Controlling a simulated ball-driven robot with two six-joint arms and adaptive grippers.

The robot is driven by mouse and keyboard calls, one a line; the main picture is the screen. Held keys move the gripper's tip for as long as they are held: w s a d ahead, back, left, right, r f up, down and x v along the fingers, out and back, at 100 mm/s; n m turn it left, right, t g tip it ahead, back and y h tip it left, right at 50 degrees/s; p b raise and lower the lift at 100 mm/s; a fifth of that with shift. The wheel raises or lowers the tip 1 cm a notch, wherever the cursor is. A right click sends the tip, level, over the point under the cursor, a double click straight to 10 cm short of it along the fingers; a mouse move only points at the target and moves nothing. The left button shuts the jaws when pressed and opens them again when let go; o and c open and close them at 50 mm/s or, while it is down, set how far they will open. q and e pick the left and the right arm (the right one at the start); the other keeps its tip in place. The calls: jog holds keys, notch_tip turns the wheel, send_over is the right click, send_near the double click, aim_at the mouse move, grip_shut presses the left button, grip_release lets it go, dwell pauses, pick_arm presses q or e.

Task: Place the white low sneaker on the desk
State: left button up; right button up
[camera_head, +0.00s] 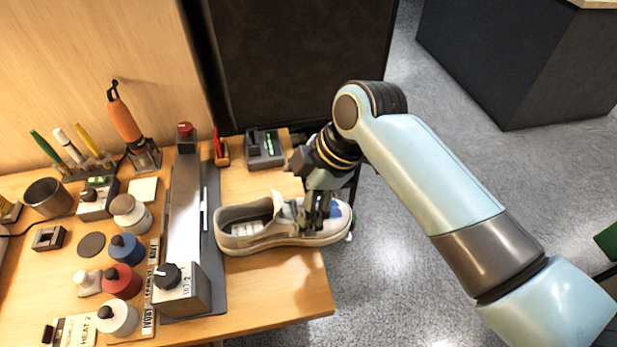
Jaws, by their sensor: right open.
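The white low sneaker (245,233) looks off-white and rests at the right edge of the wooden desk (280,285). Its opening is to the left, and its other end reaches out past the desk's edge. My right gripper (315,228) is open, pointing down over the right part of the sneaker. Its fingers overlap the shoe there, and I cannot tell if they touch it. A blue patch shows on the sneaker beside the fingers. My left gripper is not in view.
A long grey device with a knob (183,225) stands left of the sneaker. Several bottles (122,281), a metal cup (48,198) and an orange tool (124,122) fill the desk's left side. A small dark holder (264,148) stands behind the shoe. The desk in front of the sneaker is clear.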

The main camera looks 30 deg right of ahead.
jog(key=shift+v, duration=2.8)
